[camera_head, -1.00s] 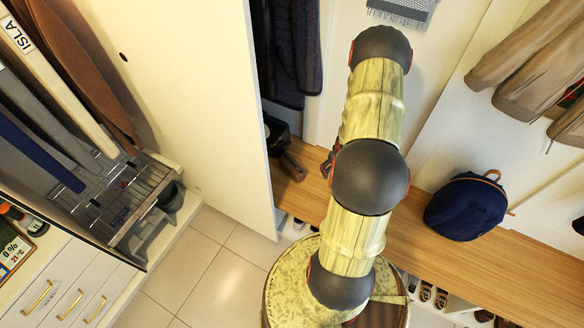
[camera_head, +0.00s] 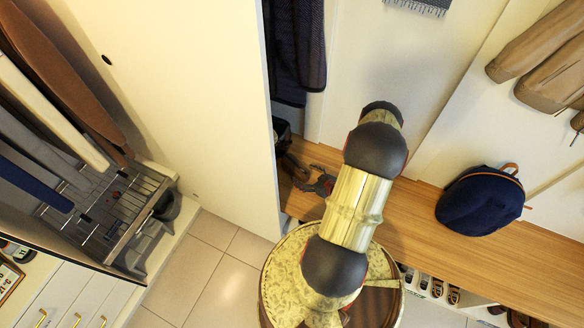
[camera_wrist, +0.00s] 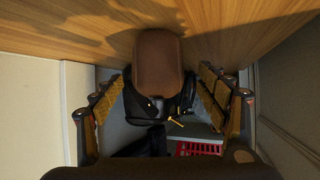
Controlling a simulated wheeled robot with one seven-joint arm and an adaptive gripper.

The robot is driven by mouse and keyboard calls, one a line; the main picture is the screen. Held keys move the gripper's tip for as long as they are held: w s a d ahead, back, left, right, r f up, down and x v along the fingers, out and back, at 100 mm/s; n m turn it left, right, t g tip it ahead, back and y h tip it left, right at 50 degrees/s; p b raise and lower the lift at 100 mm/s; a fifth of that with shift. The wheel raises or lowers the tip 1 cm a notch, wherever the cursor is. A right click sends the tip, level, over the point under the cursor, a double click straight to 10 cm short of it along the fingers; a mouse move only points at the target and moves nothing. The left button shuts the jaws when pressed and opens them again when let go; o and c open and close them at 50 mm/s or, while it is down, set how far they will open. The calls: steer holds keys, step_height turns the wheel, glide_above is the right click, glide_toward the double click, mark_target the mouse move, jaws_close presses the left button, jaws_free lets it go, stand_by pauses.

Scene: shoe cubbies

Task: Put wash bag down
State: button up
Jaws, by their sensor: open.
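A black bag-like thing with a brown panel, which looks like the wash bag (camera_wrist: 158,65), sits in the middle of the wrist view, close against a wooden surface. My gripper (camera_wrist: 163,82) is open, with one finger on each side of it. I cannot tell whether either finger touches the bag. In the head view my arm reaches to the wooden bench, and its end is partly hidden behind my own links. A dark shape beside the white panel there is too unclear to name.
The wooden bench (camera_head: 410,215) has a navy backpack (camera_head: 480,200) on its right part, with clear wood between it and my arm. A tall white panel (camera_head: 190,90) stands left of my arm. Dark coats (camera_head: 297,50) hang behind. A red basket (camera_wrist: 198,149) shows low in the wrist view.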

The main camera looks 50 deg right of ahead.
mark_target(295, 170)
steer(key=b+x, duration=0.2)
steer(key=x, duration=0.5)
steer(key=shift+w+d, duration=0.15)
steer(key=shift+w, duration=0.1)
steer(key=shift+c, duration=0.2)
steer(key=c, duration=1.4)
steer(key=shift+c, duration=0.2)
steer(key=shift+s+a+r, duration=0.25)
steer(key=shift+s+r, duration=0.05)
steer(key=shift+r, duration=0.15)
steer(key=s+a+r+p, duration=0.4)
steer(key=s+a+r, duration=0.3)
steer(key=a, duration=0.3)
steer(key=shift+s+a, duration=0.2)
steer(key=shift+s, duration=0.4)
